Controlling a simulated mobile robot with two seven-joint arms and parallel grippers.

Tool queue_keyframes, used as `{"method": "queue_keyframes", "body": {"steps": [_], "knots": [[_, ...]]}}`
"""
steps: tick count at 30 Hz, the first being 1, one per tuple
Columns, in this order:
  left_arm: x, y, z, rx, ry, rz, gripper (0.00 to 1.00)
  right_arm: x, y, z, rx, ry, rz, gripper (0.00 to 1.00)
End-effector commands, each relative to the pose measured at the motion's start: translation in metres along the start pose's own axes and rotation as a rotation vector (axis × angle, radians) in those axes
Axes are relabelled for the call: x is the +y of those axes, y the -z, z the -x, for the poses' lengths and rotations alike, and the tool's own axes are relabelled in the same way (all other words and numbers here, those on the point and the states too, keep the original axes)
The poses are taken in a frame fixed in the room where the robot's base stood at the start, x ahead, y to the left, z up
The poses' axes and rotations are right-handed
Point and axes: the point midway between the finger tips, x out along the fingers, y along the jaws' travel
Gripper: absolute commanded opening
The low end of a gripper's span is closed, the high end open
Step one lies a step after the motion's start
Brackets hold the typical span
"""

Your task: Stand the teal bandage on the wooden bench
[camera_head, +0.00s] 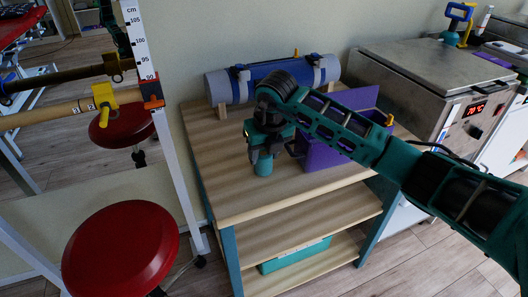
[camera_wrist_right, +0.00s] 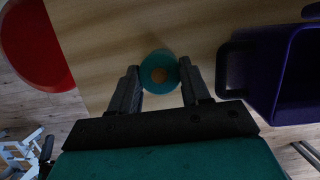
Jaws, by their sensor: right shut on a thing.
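The teal bandage (camera_head: 263,167) is a short upright roll at the wooden bench (camera_head: 215,176), left of a purple bin. My right gripper (camera_head: 264,156) comes down over it from above and is shut on it. In the right wrist view the bandage (camera_wrist_right: 158,55) shows end-on as a teal ring with a tan core, between the two dark fingers of the gripper (camera_wrist_right: 160,84). Whether its lower end touches the bench top is not clear. My left gripper is not in view.
The purple bin (camera_head: 316,157) stands close to the right of the bandage. A rolled blue and grey mat (camera_head: 216,86) lies along the bench's back. A metal heater box (camera_head: 400,76) is at right. Red stools (camera_head: 122,252) stand left. The bench's left front is clear.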

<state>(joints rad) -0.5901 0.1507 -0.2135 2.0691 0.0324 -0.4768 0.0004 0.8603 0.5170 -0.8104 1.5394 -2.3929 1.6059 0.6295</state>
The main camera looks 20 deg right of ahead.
Motion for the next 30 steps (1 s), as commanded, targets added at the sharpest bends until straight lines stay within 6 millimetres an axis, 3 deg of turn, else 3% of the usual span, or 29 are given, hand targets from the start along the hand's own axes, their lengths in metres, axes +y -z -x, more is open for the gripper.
{"method": "queue_keyframes", "body": {"steps": [10, 11, 18, 26, 30], "knots": [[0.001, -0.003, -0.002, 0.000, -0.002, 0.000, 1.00, 0.000, 0.001, -0.004, -0.003, 0.000, 0.000, 0.17], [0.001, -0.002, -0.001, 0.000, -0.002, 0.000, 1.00, 0.000, 0.000, -0.003, -0.003, -0.001, 0.000, 0.49], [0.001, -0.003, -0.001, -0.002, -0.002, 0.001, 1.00, 0.000, 0.000, -0.002, -0.002, 0.000, 0.000, 0.72], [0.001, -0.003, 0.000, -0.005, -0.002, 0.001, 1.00, 0.000, 0.000, -0.001, -0.002, 0.000, 0.000, 0.72], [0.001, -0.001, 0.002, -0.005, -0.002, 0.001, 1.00, 0.000, -0.002, 0.011, -0.004, 0.000, 0.001, 0.72]]}}
